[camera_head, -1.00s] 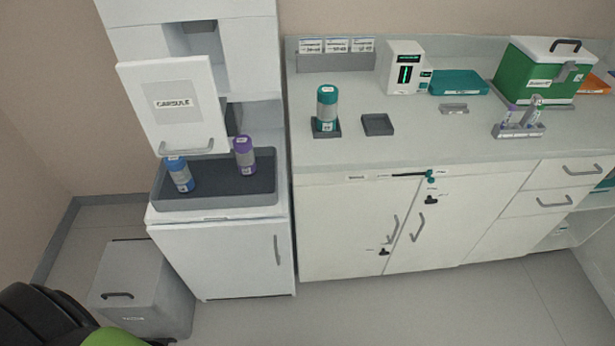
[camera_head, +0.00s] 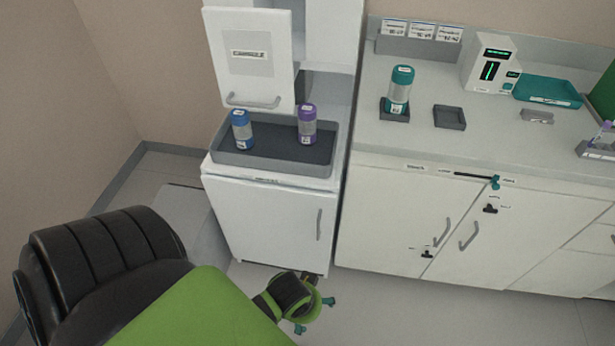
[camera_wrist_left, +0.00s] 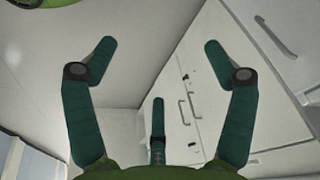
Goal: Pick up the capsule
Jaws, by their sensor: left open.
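A blue-capped capsule (camera_head: 242,130) stands at the left in the grey tray (camera_head: 270,162) of the white cabinet. A purple-capped capsule (camera_head: 307,125) stands at the right in the same tray. A teal-capped capsule (camera_head: 400,90) stands upright in a small grey holder (camera_head: 395,112) on the counter. My left gripper (camera_head: 314,315) is low in front of the cabinet, well below the tray and apart from all capsules. In the left wrist view, its teal fingers (camera_wrist_left: 158,47) are spread with nothing between them. My right gripper is not in view.
A raised panel with a handle (camera_head: 250,60) hangs above the tray's back left. An empty grey holder (camera_head: 449,117), a white device (camera_head: 489,65) and a teal tray (camera_head: 548,92) are on the counter. Cabinet doors (camera_head: 450,220) are closed. The floor in front is clear.

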